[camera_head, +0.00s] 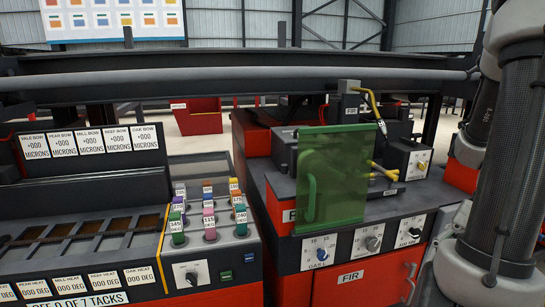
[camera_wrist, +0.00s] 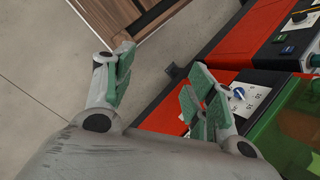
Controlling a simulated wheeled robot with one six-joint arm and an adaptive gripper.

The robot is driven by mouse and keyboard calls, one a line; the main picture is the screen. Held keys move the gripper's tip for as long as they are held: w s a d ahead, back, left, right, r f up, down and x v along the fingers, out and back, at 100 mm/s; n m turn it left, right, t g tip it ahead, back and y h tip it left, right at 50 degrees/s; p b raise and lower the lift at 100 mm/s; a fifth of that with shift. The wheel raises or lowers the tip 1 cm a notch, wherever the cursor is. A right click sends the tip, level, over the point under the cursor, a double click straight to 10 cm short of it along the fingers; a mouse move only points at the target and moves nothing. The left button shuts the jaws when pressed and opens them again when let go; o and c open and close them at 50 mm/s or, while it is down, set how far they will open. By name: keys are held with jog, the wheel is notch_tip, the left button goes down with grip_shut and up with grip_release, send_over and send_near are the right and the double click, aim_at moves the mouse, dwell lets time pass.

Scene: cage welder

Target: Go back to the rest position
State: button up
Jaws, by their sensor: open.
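My gripper (camera_wrist: 158,85) shows in the wrist view with its two green-padded fingers spread apart and nothing between them. Floor and the red cabinet's edge lie beyond the fingers. In the head view my arm's grey links stand at the right edge, and the gripper itself is out of that view.
A red FIR cabinet (camera_head: 352,283) carries dials and a green translucent screen (camera_head: 330,178). Left of it, a console (camera_head: 75,193) holds several coloured labelled pegs. A dark beam (camera_head: 230,66) crosses above. The wrist view shows a wooden slatted piece (camera_wrist: 108,22) and bare floor (camera_wrist: 45,60).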

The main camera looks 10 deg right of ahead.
jog(key=w+a+r+n+t+h, duration=0.1)
jog(key=a+r+n+t+h, duration=0.1)
jog(key=a+r+n, duration=0.3)
jog(key=w+a+r+n+t+h, duration=0.2)
jog(key=a+r+n, duration=0.3)
jog(key=r, duration=0.6)
jog(key=shift+w+n+t+h, duration=0.3)
jog(key=shift+t+h, duration=0.3)
jog(key=shift+t, duration=0.2)
jog(key=shift+d, duration=0.1)
dwell(0.3)
